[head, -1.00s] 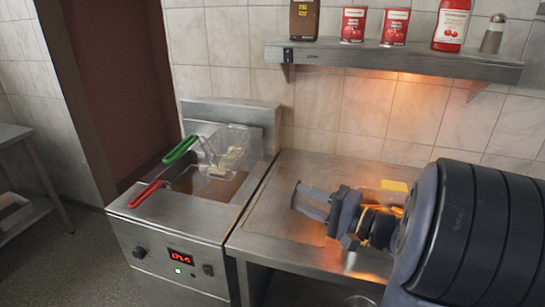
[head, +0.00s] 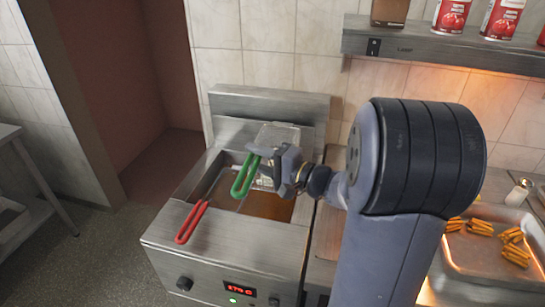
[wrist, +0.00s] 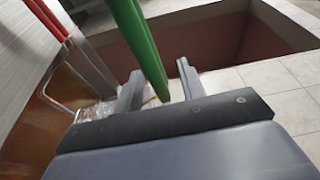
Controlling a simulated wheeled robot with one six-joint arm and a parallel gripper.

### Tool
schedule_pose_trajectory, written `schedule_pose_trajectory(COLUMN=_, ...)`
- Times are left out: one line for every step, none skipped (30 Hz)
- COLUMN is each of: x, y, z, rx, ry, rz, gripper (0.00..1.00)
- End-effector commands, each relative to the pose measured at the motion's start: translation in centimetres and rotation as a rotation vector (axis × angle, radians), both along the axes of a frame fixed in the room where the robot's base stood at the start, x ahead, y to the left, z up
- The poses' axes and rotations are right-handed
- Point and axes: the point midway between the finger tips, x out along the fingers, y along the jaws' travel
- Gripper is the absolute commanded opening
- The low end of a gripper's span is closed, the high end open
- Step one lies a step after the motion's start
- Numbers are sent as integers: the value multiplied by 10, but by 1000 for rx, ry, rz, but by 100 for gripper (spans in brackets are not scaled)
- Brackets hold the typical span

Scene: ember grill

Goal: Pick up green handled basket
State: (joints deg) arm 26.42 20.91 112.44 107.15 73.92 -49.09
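The green handle (head: 243,178) of the basket points toward the front of the fryer (head: 170,238). In the wrist view the green handle (wrist: 142,45) reaches down between the two fingers of my gripper (wrist: 160,88). The fingers are apart, with a gap visible on both sides of the handle. Whether either finger touches it is unclear.
A red handle (head: 191,222) lies over the fryer's front left, beside the green one. Brown oil (head: 268,206) fills the vat. A wall shelf (head: 440,50) with cans is above right. A metal tray (head: 468,258) with fried pieces is at the right.

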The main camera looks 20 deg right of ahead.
Motion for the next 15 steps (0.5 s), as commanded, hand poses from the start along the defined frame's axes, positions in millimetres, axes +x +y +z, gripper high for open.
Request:
schedule_pose_trajectory(x=5, y=5, z=1, rx=1, ry=2, rz=3, gripper=38)
schedule_pose_trajectory(x=6, y=6, z=0, rx=1, ry=2, rz=2, gripper=38)
schedule_pose_trajectory(x=8, y=8, z=0, rx=0, ry=1, rz=2, gripper=38)
schedule_pose_trajectory(x=9, y=8, z=0, rx=1, ry=1, rz=2, gripper=38)
schedule_pose_trajectory(x=10, y=9, z=0, rx=1, ry=1, rz=1, gripper=38)
schedule_pose_trajectory(x=10, y=9, z=0, rx=1, ry=1, rz=0, gripper=38)
schedule_pose_trajectory(x=11, y=9, z=0, rx=1, ry=1, rz=0, gripper=38)
schedule_pose_trajectory(x=10, y=9, z=-1, rx=0, ry=0, rz=0, gripper=38)
schedule_pose_trajectory(x=10, y=9, z=-1, rx=0, ry=0, rz=0, gripper=38)
schedule_pose_trajectory(x=10, y=9, z=-1, rx=0, ry=0, rz=0, gripper=38)
schedule_pose_trajectory(x=10, y=9, z=-1, rx=0, ry=0, rz=0, gripper=38)
schedule_pose_trajectory(x=10, y=9, z=-1, rx=0, ry=0, rz=0, gripper=37)
schedule_pose_trajectory(x=10, y=9, z=-1, rx=0, ry=0, rz=0, gripper=34)
schedule_pose_trajectory(x=10, y=9, z=-1, rx=0, ry=0, rz=0, gripper=32)
schedule_pose_trajectory(x=10, y=9, z=-1, rx=0, ry=0, rz=0, gripper=28)
